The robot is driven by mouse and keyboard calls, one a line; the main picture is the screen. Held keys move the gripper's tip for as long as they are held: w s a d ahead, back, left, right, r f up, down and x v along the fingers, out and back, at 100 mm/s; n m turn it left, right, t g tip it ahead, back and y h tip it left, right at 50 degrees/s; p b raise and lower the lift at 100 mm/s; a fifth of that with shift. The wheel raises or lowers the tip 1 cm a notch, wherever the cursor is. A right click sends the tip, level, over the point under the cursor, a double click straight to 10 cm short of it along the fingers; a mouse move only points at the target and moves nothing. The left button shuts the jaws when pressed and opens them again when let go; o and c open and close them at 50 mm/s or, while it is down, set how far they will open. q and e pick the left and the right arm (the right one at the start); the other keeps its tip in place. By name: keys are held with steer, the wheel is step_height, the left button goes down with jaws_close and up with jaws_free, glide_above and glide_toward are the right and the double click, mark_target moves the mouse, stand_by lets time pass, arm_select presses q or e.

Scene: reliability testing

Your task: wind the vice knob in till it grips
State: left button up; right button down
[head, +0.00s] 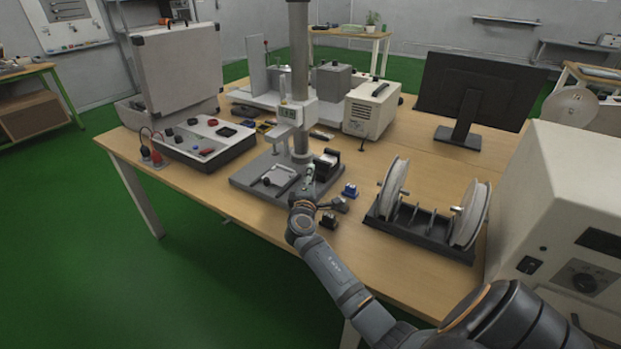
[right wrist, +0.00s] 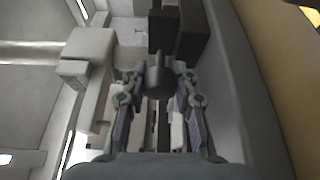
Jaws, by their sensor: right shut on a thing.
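The vice (head: 327,166) is a small dark block on the grey base plate of a test stand, to the right of the column in the head view. My right gripper (head: 309,183) reaches it from the front. In the right wrist view, the fingers (right wrist: 158,82) are shut on a grey round knob (right wrist: 158,75), one finger on each side. Two dark blocks (right wrist: 193,32), seemingly the vice jaws, show beyond the knob. The gripper hides the knob in the head view. I cannot tell how wide the gap between the jaws is. My left gripper is not in view.
A spool rack (head: 420,230) stands further right. The table's front left part is clear.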

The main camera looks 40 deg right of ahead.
steer(key=c, duration=1)
jaws_free()
steer(key=v, duration=1.2)
